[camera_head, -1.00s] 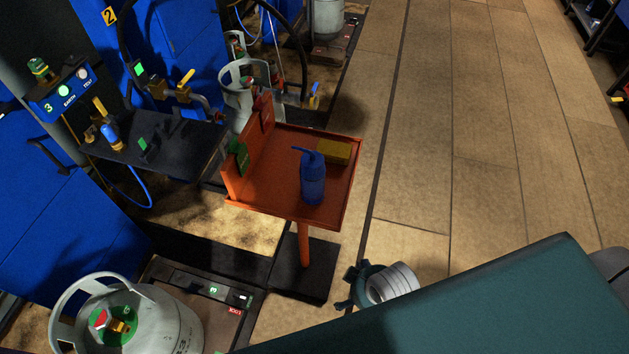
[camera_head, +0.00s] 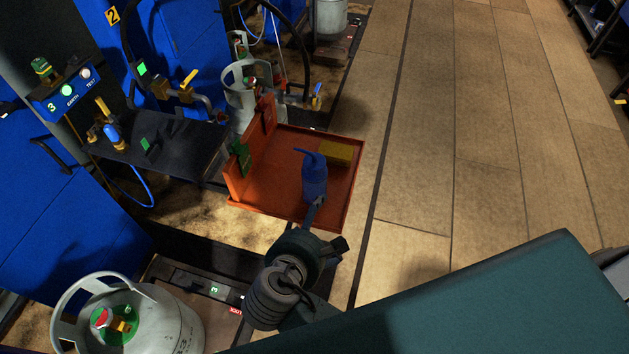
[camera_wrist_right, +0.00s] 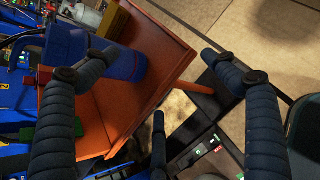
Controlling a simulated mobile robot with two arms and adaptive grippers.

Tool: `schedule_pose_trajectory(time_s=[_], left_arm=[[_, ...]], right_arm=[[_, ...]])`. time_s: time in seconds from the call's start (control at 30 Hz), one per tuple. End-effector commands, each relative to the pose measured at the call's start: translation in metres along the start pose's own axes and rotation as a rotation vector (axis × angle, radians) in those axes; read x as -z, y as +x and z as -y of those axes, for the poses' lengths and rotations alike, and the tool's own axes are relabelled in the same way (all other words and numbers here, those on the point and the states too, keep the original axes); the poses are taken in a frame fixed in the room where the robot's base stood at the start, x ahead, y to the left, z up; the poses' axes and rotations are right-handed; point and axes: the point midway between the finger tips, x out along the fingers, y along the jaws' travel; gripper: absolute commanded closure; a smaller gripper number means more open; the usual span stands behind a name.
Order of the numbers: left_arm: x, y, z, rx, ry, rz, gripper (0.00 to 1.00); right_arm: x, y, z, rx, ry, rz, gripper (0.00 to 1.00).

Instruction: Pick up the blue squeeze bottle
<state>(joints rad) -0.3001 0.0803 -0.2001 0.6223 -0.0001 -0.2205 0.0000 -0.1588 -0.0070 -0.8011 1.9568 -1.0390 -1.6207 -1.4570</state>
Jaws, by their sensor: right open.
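The blue squeeze bottle (camera_head: 315,178) stands upright on the orange tray stand (camera_head: 270,196), its spout pointing left. My right gripper (camera_head: 318,222) is at the tray's near edge, just in front of the bottle, and one finger overlaps the bottle's lower part in this view. In the right wrist view the bottle (camera_wrist_right: 125,64) lies behind the tip of the left-hand finger, not between the fingers. The spread fingers of the gripper (camera_wrist_right: 155,62) are open and empty. Whether a finger touches the bottle I cannot tell. My left gripper is not in view.
A yellow block (camera_head: 340,153) sits on the tray right behind the bottle. A green tag (camera_head: 240,158) is on the tray's raised left side. Grey gas cylinders (camera_head: 150,322) stand at the lower left and behind the tray. The floor on the right is clear.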

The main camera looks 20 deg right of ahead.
Motion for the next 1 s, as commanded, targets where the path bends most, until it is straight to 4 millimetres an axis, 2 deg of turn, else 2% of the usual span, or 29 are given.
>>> schedule_pose_trajectory(time_s=[0.03, 0.1, 0.2, 0.27, 0.5, 0.83, 1.0], left_arm=[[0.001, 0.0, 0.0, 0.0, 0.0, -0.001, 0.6], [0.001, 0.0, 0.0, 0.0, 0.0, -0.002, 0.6], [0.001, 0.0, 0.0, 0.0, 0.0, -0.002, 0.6], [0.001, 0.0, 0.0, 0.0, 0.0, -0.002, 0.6], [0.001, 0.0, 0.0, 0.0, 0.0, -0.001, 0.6], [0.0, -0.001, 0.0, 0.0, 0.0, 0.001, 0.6], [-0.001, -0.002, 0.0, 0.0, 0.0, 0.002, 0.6]], right_arm=[[-0.005, -0.009, -0.021, -0.045, -0.13, 0.07, 0.15], [-0.012, -0.02, -0.041, -0.084, -0.276, 0.157, 0.15], [-0.019, -0.032, -0.058, -0.112, -0.402, 0.241, 0.15], [-0.022, -0.032, -0.064, -0.119, -0.44, 0.269, 0.15], [-0.032, 0.001, -0.072, -0.12, -0.459, 0.282, 0.15], [-0.037, 0.025, -0.076, -0.12, -0.456, 0.278, 0.15], [-0.042, 0.05, -0.081, -0.119, -0.455, 0.28, 0.15]])
